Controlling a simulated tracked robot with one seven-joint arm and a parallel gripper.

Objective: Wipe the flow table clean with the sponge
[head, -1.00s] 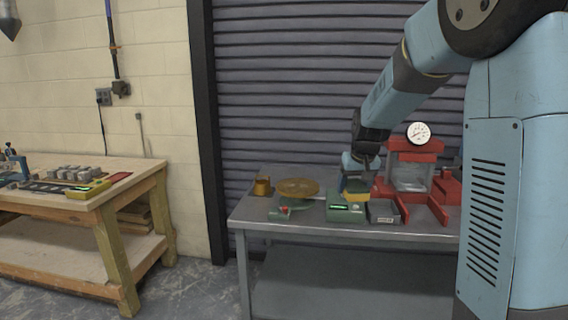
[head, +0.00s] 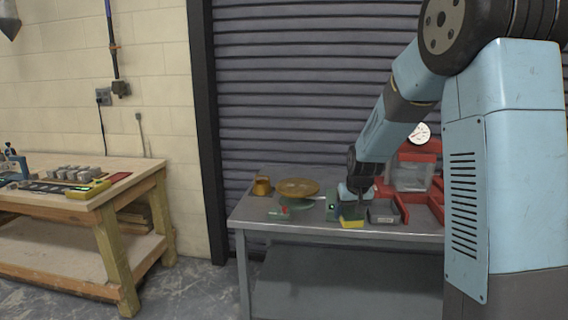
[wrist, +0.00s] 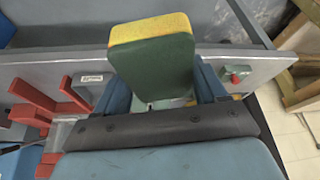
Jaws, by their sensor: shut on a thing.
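The sponge (head: 352,223), yellow with a dark green face, is at the front part of the grey metal table. My gripper (head: 353,208) is shut on it. In the wrist view the sponge (wrist: 152,55) sits between the two blue fingers of my gripper (wrist: 160,85), green face toward the camera. The flow table (head: 298,189) is a round brass-coloured disc on a green base, left of my gripper and apart from the sponge. Its top is too small here to show any residue clearly.
A brass cone (head: 262,186) stands left of the flow table. A green box with a display (head: 332,208) is partly hidden behind my gripper. A dark tray (head: 383,212) and a red press (head: 415,175) stand to the right. A wooden bench (head: 120,180) is at far left.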

